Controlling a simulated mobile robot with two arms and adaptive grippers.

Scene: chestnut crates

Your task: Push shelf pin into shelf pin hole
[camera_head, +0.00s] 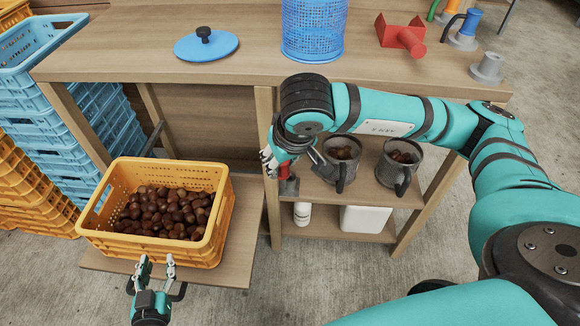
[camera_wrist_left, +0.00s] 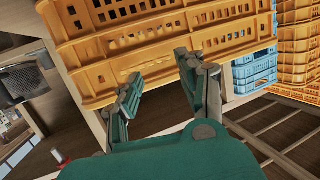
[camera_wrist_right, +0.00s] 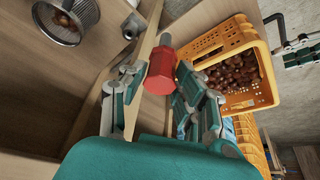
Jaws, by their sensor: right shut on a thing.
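A red, faceted shelf pin (camera_wrist_right: 160,72) sits between the fingers of my right gripper (camera_wrist_right: 158,88), which is shut on it. In the head view the red pin (camera_head: 285,170) shows beside the wooden upright of the bench, above a small grey piece (camera_head: 289,187). My right gripper (camera_head: 276,162) is partly hidden there by its own wrist.
The crate of chestnuts stands on a low wooden shelf (camera_head: 240,270). Two metal mugs (camera_head: 340,153) (camera_head: 400,165) stand on the shelf right of the upright. The bench top (camera_head: 255,62) holds a blue lid (camera_head: 206,45) and blue basket (camera_head: 314,30). Stacked crates (camera_head: 40,150) fill the left.

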